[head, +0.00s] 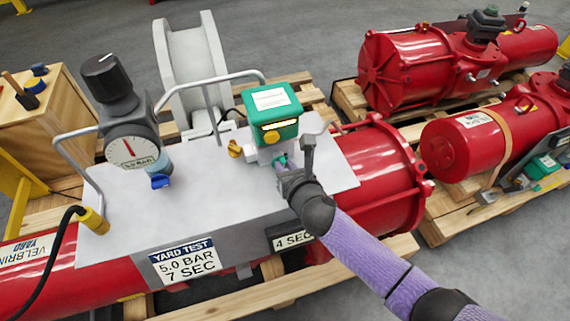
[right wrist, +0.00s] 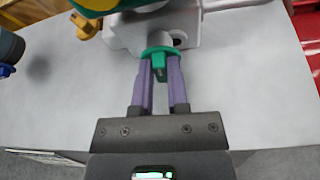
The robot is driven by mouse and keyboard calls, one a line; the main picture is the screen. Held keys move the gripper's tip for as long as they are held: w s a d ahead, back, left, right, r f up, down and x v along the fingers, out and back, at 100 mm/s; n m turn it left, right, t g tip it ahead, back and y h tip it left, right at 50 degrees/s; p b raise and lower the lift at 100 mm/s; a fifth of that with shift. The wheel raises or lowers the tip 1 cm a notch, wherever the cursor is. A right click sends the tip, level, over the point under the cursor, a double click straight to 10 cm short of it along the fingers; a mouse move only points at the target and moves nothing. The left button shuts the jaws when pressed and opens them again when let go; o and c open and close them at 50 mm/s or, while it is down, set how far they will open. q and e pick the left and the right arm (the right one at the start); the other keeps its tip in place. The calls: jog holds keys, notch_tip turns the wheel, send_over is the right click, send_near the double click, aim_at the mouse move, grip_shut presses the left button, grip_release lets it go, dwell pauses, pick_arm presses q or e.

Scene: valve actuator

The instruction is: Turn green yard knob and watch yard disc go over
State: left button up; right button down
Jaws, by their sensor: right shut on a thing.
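The green yard knob (right wrist: 158,55) sits on the front of a white valve block (right wrist: 190,30). My right gripper (right wrist: 159,75) is shut on the knob, with its purple fingers on either side of the knob's grip. In the head view my right gripper (head: 283,165) covers most of the knob. My left gripper is not in view.
A pressure gauge (head: 128,150) with a black regulator knob and blue tap (head: 161,181) stands left on the grey panel (head: 200,205). A yellow fitting (head: 235,148) sits beside the block. A metal handle (head: 210,90) rises behind. Red actuators (head: 420,75) lie on pallets at right.

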jog(key=shift+d+m+y+p, duration=0.2)
jog(key=shift+m+y+p, duration=0.25)
jog(key=shift+m, duration=0.35)
jog(key=shift+w+d+f+m+y, duration=0.1)
jog(key=shift+m+y, duration=0.35)
jog(key=shift+m, duration=0.1)
jog(key=shift+d+f+m+y, duration=0.1)
jog(key=shift+m+y, duration=0.3)
jog(key=shift+m, duration=0.15)
jog(key=c, duration=0.6)
grip_release()
